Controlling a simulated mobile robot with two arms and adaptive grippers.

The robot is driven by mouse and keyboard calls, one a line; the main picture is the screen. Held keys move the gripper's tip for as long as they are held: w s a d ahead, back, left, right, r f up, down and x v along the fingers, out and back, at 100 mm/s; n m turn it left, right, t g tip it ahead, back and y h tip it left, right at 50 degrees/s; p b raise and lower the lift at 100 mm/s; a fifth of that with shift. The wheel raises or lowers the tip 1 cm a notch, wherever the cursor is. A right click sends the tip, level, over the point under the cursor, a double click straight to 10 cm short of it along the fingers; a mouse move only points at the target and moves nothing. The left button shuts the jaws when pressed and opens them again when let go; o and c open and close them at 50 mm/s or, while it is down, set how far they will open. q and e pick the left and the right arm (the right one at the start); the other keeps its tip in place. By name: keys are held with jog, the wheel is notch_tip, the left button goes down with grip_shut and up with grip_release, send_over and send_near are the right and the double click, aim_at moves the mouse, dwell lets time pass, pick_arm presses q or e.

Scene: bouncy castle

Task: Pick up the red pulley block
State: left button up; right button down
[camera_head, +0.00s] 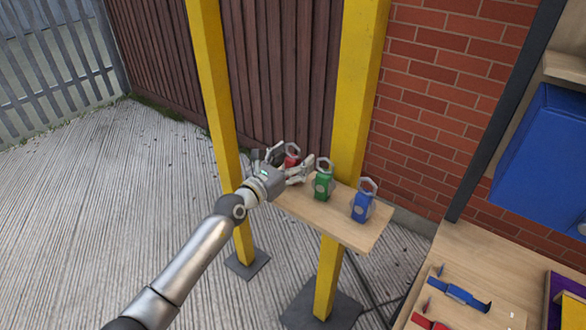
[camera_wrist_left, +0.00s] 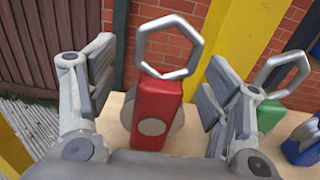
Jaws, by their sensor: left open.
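The red pulley block (camera_head: 291,158) stands upright at the left end of a wooden shelf, largely hidden behind my left gripper in the head view. In the left wrist view the red block (camera_wrist_left: 156,108) has a grey hexagonal ring on top and a round grey disc low on its front. My left gripper (camera_head: 290,163) is open, its fingers spread on either side of the block. In the left wrist view the gripper (camera_wrist_left: 155,90) shows gaps between both fingers and the block. My right gripper is not in view.
A green pulley block (camera_head: 323,186) and a blue one (camera_head: 362,205) stand to the right on the shelf (camera_head: 338,228). Yellow posts (camera_head: 352,100) rise beside and behind the shelf. A workbench (camera_head: 480,262) with blue and red tools is at the lower right.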

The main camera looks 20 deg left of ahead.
pick_arm(q)
jog(key=c, duration=1.2)
jog(key=shift+c, duration=0.6)
jog(key=shift+r, duration=0.1)
